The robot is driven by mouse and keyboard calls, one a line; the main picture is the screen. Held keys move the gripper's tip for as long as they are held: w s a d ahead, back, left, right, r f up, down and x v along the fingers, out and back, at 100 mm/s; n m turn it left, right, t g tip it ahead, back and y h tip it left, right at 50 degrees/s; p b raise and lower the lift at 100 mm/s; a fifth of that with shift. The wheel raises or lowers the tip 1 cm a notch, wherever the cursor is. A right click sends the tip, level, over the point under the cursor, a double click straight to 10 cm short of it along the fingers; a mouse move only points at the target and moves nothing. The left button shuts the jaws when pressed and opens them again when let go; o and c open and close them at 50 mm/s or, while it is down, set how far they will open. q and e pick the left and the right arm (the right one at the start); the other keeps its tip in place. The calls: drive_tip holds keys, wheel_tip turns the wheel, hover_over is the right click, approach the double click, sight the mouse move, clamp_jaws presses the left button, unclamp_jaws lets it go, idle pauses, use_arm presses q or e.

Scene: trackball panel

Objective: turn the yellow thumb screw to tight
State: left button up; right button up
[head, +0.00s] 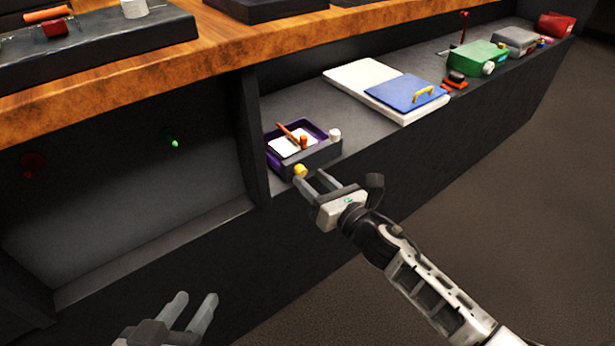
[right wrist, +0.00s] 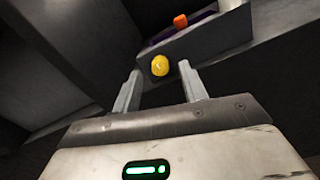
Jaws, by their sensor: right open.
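The yellow thumb screw (head: 300,171) sits on the front face of a small dark grey box (head: 322,157) on the low shelf. In the right wrist view the yellow thumb screw (right wrist: 160,65) shows between and beyond the fingertips. My right gripper (head: 312,177) is open, its fingers pointing at the screw and not closed on it; it also shows in the right wrist view (right wrist: 160,78). Whether a finger touches the screw, I cannot tell. My left gripper (head: 194,300) is open and empty at the bottom of the head view, away from the panel.
A purple tray (head: 318,126) with an orange-handled tool (head: 291,134) and a white knob (head: 335,134) adjoin the grey box. A dark upright divider (head: 252,135) stands just left. A white board with a blue lid (head: 404,92) lies further right. A wooden counter (head: 240,50) overhangs behind.

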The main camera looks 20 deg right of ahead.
sight(301, 171)
drive_tip(key=shift+x, duration=1.25)
clamp_jaws()
drive_tip(key=shift+m, duration=0.3)
